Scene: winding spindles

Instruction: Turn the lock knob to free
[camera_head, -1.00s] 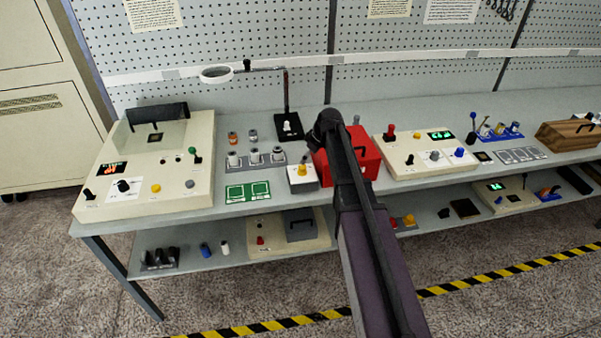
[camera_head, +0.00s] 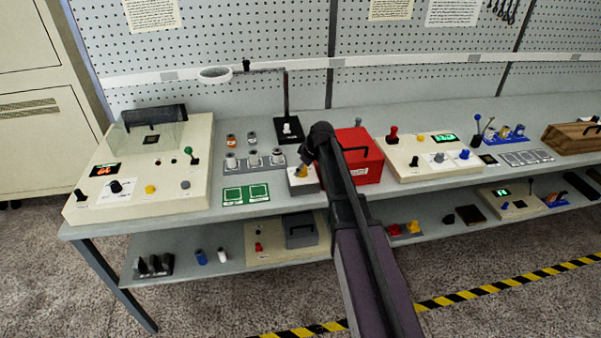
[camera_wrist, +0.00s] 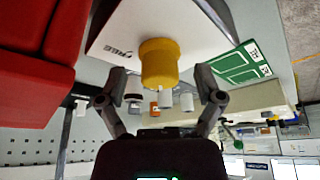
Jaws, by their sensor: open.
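The lock knob is a yellow cylinder (camera_wrist: 159,64) standing out from a small white box (camera_wrist: 115,30). In the wrist view the box's face bears a label that seems to read "FREE", seen turned over. My gripper (camera_wrist: 160,74) is open, with one finger on either side of the knob and a visible gap on each side. In the head view my gripper (camera_head: 306,163) is at the small box (camera_head: 304,188), and it covers part of the knob. I cannot tell which way the knob points.
A red box with a black handle (camera_head: 362,166) stands close to the right of the lock box. Green-marked cards (camera_head: 246,194) lie to the left. Spools on a grey rack (camera_head: 254,160) and a black stand (camera_head: 288,130) are behind. Cream control panels flank both sides.

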